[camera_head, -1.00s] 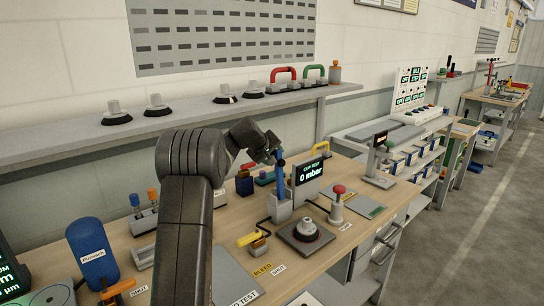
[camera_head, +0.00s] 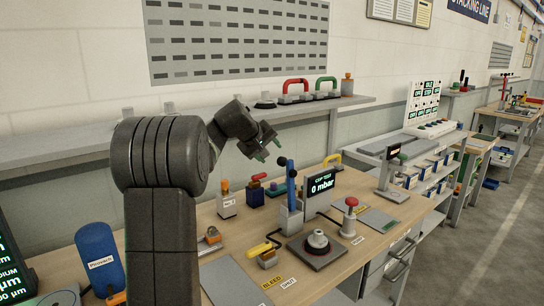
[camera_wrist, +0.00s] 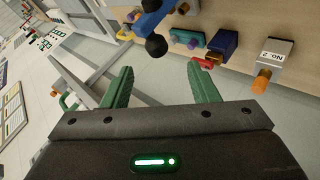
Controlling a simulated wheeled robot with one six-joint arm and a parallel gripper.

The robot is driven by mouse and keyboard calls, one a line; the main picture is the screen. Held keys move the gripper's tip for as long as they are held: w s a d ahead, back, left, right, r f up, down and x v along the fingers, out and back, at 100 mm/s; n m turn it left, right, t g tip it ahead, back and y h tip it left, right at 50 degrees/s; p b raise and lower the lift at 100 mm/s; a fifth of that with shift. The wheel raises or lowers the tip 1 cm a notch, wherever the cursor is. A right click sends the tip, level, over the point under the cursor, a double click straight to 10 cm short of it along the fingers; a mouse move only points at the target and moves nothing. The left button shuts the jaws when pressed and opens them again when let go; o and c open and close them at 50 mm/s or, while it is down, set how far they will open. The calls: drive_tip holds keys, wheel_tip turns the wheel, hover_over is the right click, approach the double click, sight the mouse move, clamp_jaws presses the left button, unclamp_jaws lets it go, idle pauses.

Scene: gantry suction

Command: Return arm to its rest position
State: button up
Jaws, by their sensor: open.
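My gripper (camera_head: 269,150) is in the air above the workbench (camera_head: 222,240), with its green fingers apart and nothing between them. In the wrist view, the two green fingers of my gripper (camera_wrist: 161,88) also stand wide apart. My dark arm fills the left middle of the head view and hides part of the bench and shelf. A blue-handled lever (camera_head: 291,185) stands upright on the bench just right of and below the gripper, apart from it. It shows in the wrist view near the top (camera_wrist: 152,22).
The display (camera_head: 321,184) reads 0 mbar. A suction cup on a plate (camera_head: 317,246) and a red-knobbed post (camera_head: 351,215) stand at the front right. A blue cylinder (camera_head: 99,258) stands at left. The wall shelf (camera_head: 355,102) runs behind, holding red and green handles.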

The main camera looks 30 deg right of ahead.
sight(285, 164)
idle(0.3)
drive_tip(key=p+x, duration=0.1)
drive_tip(key=x, duration=0.6)
drive_tip(key=p+x, duration=0.1)
drive_tip(key=x, duration=0.5)
drive_tip(key=shift+w+d, duration=0.1)
drive_tip(key=shift+d, duration=0.4)
drive_tip(key=shift+a+r, duration=0.1)
